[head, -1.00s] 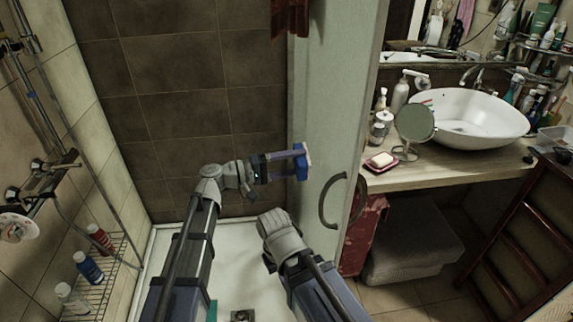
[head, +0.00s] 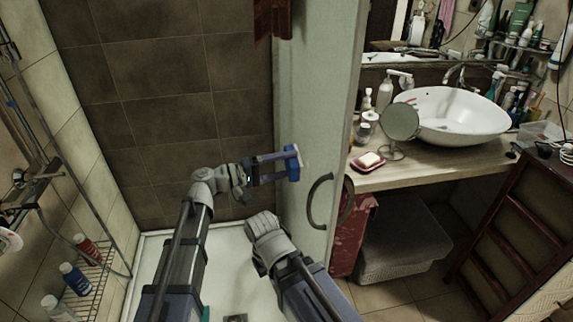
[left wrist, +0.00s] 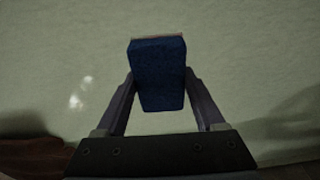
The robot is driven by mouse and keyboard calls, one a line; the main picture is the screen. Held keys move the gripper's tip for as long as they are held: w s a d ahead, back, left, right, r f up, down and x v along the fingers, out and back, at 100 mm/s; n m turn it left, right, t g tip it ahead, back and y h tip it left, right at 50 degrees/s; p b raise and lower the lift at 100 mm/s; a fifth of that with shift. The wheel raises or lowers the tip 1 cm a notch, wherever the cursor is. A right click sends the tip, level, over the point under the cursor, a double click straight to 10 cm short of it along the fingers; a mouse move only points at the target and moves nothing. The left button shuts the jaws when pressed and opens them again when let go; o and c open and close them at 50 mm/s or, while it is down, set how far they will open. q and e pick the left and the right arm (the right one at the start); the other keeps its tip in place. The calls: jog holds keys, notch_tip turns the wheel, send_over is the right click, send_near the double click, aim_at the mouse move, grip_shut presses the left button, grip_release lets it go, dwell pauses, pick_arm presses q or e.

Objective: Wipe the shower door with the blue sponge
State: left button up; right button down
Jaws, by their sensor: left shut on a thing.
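The blue sponge (head: 293,172) is in my left gripper (head: 290,165), at the inner face of the shower door (head: 308,120). The left wrist view shows the sponge (left wrist: 158,75) between the two fingers of my left gripper (left wrist: 158,90), with its pale far side toward the door's pale green surface (left wrist: 60,60). The sponge is against the door or very close to it; I cannot tell which. The door has a curved dark handle (head: 319,202). My right arm reaches in below, but its gripper's fingers do not show.
A shower rack (head: 90,275) with several bottles is at the lower left. Right of the door, a wooden counter holds a white basin (head: 450,112), a round mirror (head: 399,122) and a soap dish (head: 368,162). A dark wooden rack (head: 510,235) stands at the right.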

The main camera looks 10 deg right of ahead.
aim_at(289, 174)
pick_arm(q)
jog(key=shift+d, duration=1)
jog(key=shift+s+a, duration=0.1)
jog(key=shift+s, duration=1.95)
jog(key=shift+w, duration=0.2)
jog(key=shift+w, duration=1.95)
